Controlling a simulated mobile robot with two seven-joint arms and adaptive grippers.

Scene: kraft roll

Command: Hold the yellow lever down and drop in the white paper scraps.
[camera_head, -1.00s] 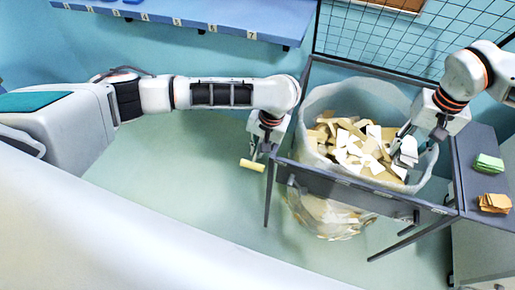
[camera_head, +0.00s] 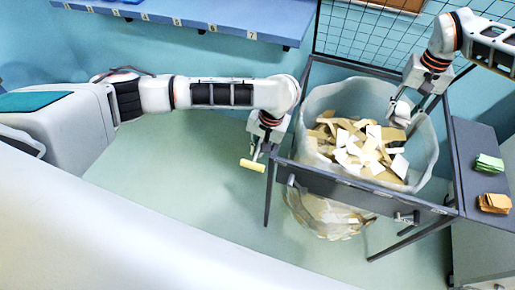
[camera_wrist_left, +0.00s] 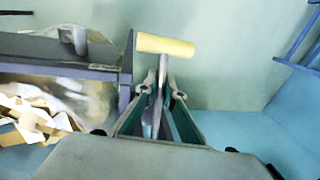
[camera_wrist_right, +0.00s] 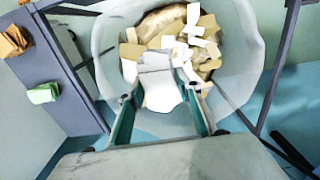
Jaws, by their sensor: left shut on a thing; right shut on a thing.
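The yellow lever (camera_head: 252,165) has a cylindrical yellow handle at the left side of the bag frame. My left gripper (camera_head: 261,150) is shut on the lever just below its handle, which also shows in the left wrist view (camera_wrist_left: 165,46). My right gripper (camera_head: 411,116) is shut on white paper scraps (camera_wrist_right: 160,88), held over the back right of the open bag (camera_head: 424,150). Loose white scraps (camera_head: 352,150) lie among tan ones inside the bag. The right fingers partly cover the held scraps in the head view.
A dark frame (camera_head: 345,182) surrounds the bag. Green (camera_head: 488,163) and orange (camera_head: 494,202) paper stacks sit on a grey side table (camera_head: 478,140) at the right. A wire grid (camera_head: 375,42) stands behind, and a blue shelf (camera_head: 190,18) is at the back left.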

